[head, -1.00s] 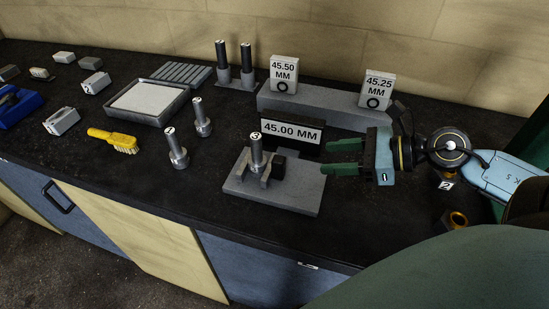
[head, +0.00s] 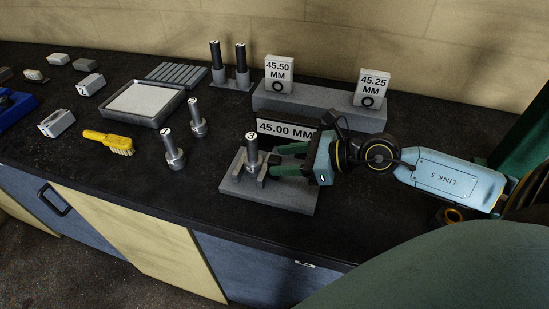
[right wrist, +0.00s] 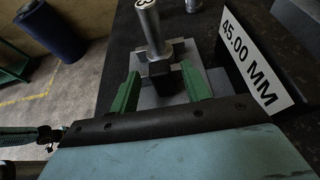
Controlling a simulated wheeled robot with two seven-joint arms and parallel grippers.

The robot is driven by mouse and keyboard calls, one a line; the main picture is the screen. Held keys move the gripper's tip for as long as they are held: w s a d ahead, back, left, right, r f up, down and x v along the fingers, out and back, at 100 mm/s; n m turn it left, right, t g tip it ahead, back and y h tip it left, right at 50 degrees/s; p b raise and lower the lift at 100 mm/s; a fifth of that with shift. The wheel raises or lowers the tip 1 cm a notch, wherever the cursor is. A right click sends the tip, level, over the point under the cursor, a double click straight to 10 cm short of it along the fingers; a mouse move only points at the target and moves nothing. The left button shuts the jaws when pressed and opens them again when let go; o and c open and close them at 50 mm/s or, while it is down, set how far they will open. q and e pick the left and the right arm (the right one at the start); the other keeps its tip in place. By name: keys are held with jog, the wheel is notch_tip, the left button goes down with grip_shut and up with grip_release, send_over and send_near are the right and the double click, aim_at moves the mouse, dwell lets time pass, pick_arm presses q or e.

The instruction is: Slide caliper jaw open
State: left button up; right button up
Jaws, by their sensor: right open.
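The caliper fixture is a grey base plate (head: 262,194) with upright grey jaws on it. A steel pin marked 3 (head: 252,150) stands upright between the jaws, and it also shows in the right wrist view (right wrist: 152,28). A small black block (right wrist: 160,80) sits at the jaw on the near side of the pin in the right wrist view. My right gripper (head: 277,160) is open, its green fingers reaching over the plate from the right. In the right wrist view the fingers (right wrist: 160,70) lie either side of the black block; I cannot tell whether they touch it.
A sign reading 45.00 MM (head: 286,130) stands close behind the fixture. A grey ledge (head: 310,101) behind it carries two more signs. Two loose steel pins (head: 174,150) (head: 197,121) stand left of the fixture. A yellow brush (head: 108,141) and a tray (head: 172,113) lie farther left.

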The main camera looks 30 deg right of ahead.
aim_at(281, 160)
jog(key=shift+x, duration=1.5)
grip_shut()
